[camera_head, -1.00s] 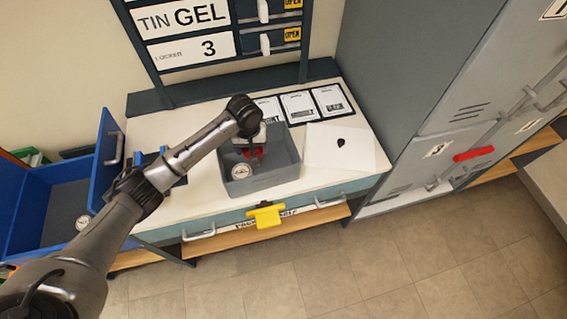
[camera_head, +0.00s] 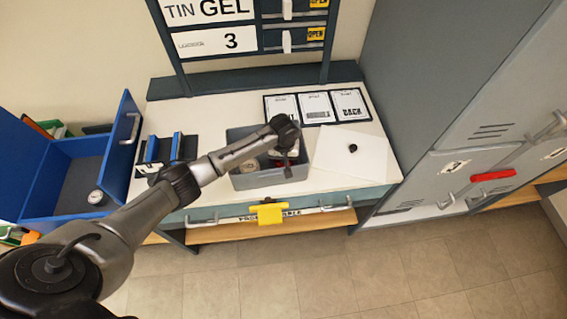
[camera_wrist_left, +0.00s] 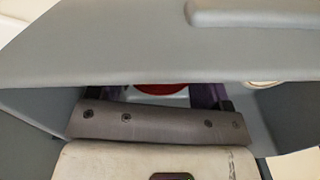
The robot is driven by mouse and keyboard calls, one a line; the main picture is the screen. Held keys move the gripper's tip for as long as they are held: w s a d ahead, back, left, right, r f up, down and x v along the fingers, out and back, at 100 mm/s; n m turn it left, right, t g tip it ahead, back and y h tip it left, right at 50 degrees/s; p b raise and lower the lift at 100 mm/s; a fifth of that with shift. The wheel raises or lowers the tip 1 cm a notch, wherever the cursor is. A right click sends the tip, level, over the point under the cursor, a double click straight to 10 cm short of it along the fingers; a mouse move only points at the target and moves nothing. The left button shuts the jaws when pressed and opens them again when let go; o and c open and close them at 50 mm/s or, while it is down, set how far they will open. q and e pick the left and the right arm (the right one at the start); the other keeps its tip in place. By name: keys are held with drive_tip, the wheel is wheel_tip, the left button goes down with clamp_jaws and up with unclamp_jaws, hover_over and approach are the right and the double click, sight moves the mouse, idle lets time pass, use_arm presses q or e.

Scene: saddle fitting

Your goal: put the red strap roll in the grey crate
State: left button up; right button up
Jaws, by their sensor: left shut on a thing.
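The grey crate (camera_head: 258,180) stands on the white worktop. My left gripper (camera_head: 287,164) is low over the right part of the crate, pointing down. It is shut on the red strap roll, which is largely hidden in the head view. In the left wrist view, a patch of the red strap roll (camera_wrist_left: 160,88) shows between the fingers, and the crate's grey wall (camera_wrist_left: 130,45) fills the upper part. I cannot tell whether the roll touches the crate floor. My right gripper is not in view.
A round tin (camera_head: 247,165) sits in the crate's left part. Left are a black holder with blue pieces (camera_head: 153,149) and an open blue drawer (camera_head: 75,208). Cards (camera_head: 315,108) lie behind, a white sheet (camera_head: 345,160) right. Grey lockers (camera_head: 440,185) stand further right.

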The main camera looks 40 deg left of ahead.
use_arm(q)
wheel_tip(320, 180, down, 3)
drive_tip(key=shift+r, duration=0.1)
idle(0.3)
drive_tip(key=o, duration=1)
wheel_tip(320, 180, up, 10)
drive_tip(key=shift+r+p, duration=0.1)
drive_tip(key=shift+p, duration=0.35)
drive_tip(key=shift+r, duration=0.95)
